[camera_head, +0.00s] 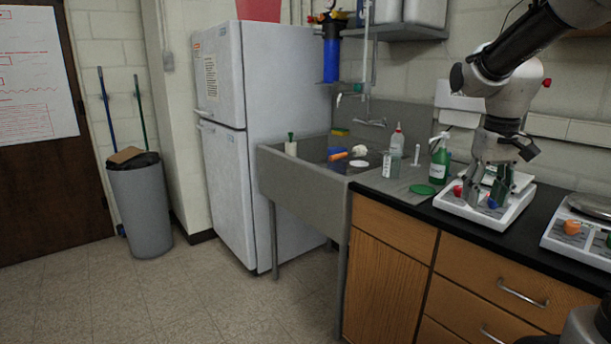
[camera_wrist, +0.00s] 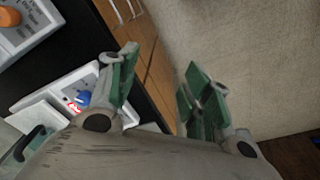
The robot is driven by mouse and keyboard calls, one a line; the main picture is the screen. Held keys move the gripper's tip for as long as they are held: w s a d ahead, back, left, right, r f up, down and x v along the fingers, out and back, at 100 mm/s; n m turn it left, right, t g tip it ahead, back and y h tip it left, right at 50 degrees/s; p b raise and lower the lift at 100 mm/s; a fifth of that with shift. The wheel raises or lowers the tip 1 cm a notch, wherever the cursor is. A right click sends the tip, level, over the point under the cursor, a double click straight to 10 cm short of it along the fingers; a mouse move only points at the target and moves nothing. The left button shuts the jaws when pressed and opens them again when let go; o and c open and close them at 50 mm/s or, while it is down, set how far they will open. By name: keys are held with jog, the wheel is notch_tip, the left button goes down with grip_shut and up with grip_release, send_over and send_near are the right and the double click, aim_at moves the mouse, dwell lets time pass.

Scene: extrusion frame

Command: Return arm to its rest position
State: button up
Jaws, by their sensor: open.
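My gripper (camera_head: 486,190) hangs at the end of my arm on the right of the head view, pointing down in front of a white scale (camera_head: 500,212) on the black counter. In the wrist view my gripper (camera_wrist: 160,90) has its two green-padded fingers apart with nothing between them. Floor and the cabinet front show past the fingers. The scale's blue knob (camera_wrist: 82,98) shows left of the fingers. Whether the fingertips touch the scale cannot be told from the head view.
A second scale (camera_head: 582,240) with an orange knob stands at the right. A green spray bottle (camera_head: 439,163) and a green lid (camera_head: 423,189) are left of my gripper. A grey sink (camera_head: 300,180), a fridge (camera_head: 222,140) and a bin (camera_head: 140,210) stand further left. The floor in front is clear.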

jog(key=s+a+t, duration=0.2)
jog(key=s+t, duration=0.1)
jog(key=s, duration=1.5)
jog(key=shift+a+r+t, duration=0.25)
jog(key=shift+r+t, duration=0.05)
jog(key=shift+r, duration=0.05)
jog(key=shift+c, duration=0.2)
